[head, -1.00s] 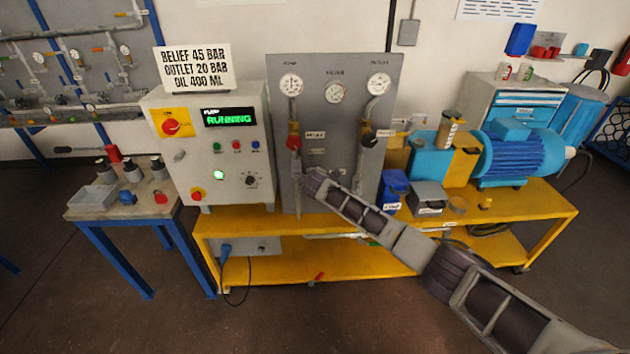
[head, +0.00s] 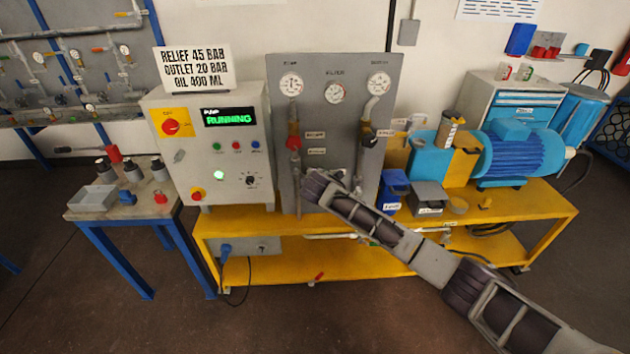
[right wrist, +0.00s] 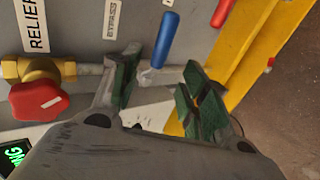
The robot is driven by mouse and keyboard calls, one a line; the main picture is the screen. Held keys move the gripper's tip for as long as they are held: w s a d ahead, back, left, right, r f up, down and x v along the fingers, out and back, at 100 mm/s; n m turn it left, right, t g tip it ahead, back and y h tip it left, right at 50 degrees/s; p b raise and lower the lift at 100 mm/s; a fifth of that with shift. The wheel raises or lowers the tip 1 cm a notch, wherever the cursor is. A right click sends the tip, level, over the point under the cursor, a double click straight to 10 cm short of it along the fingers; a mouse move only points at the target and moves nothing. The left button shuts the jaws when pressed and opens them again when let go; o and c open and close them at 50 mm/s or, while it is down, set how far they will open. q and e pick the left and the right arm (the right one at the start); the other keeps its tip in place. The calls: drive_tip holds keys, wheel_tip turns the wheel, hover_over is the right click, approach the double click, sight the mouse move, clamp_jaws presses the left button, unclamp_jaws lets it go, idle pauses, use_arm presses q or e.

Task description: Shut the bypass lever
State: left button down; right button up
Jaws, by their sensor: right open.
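The bypass lever (right wrist: 165,39) has a blue handle and shows in the right wrist view beside the BYPASS label (right wrist: 111,18). Its handle stands steeply across the grey pipe (right wrist: 172,75), with its pivot on that pipe. My right gripper (right wrist: 162,78) is open, with one green-padded finger on each side of the pivot end of the lever. I see no clear contact with either finger. In the head view the right gripper (head: 318,187) is at the lower part of the grey panel (head: 322,110), and my arm hides the lever. My left gripper is not in view.
A red knob (right wrist: 38,100) on a brass valve is close to the left finger in the right wrist view. A second red handle (right wrist: 222,12) is at the upper right. The control box (head: 210,150) reads RUNNING. The yellow bench (head: 268,222) carries the panel and a blue motor (head: 520,152).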

drive_tip(key=shift+v, duration=0.95)
idle(1.1)
